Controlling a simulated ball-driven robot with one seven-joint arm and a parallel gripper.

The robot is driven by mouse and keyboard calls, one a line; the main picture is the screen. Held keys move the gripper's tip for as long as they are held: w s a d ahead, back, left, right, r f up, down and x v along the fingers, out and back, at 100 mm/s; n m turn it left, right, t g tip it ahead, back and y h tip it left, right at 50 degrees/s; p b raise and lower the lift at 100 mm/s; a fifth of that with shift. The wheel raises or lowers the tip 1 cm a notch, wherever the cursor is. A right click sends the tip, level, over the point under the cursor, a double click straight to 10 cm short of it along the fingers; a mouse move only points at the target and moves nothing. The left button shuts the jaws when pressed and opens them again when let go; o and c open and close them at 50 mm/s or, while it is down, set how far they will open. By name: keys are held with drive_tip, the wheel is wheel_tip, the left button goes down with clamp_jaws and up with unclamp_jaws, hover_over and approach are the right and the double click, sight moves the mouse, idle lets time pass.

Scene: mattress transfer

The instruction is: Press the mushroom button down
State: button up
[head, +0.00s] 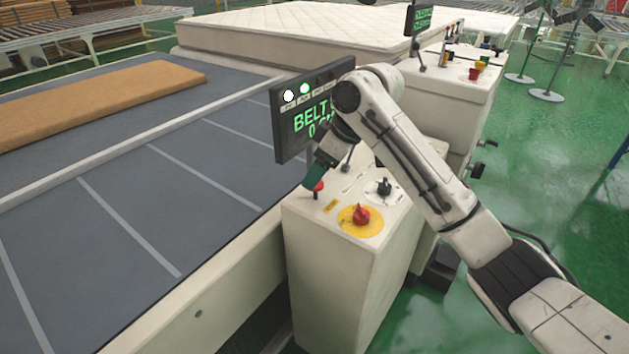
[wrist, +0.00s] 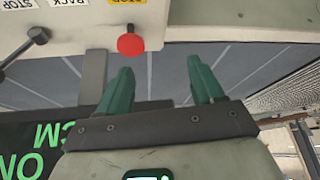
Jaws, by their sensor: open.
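A red mushroom-shaped button (head: 361,215) sits on a yellow disc on top of the white control console (head: 330,258) in the head view. A second red knob (head: 318,187) stands on a short black stem at the console's left edge; the red knob in the wrist view (wrist: 130,44) appears to be this one. My gripper (head: 316,177) is open, with green fingers just above and beside this left knob, apart from the disc button. In the wrist view my gripper (wrist: 160,68) shows an empty gap, with the red knob beyond the left finger.
A display (head: 305,112) rises close behind my gripper. A mattress (head: 300,35) lies at the back.

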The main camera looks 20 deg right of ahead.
sight(316, 189)
drive_tip(key=w+d+r+h, duration=0.1)
drive_tip(key=d+r, duration=0.3)
drive_tip(key=x, duration=1.1)
drive_tip(key=shift+d+f+p, duration=0.1)
drive_tip(key=shift+d+p, duration=0.05)
drive_tip(key=shift+p, duration=0.15)
drive_tip(key=shift+c, duration=0.5)
clamp_jaws()
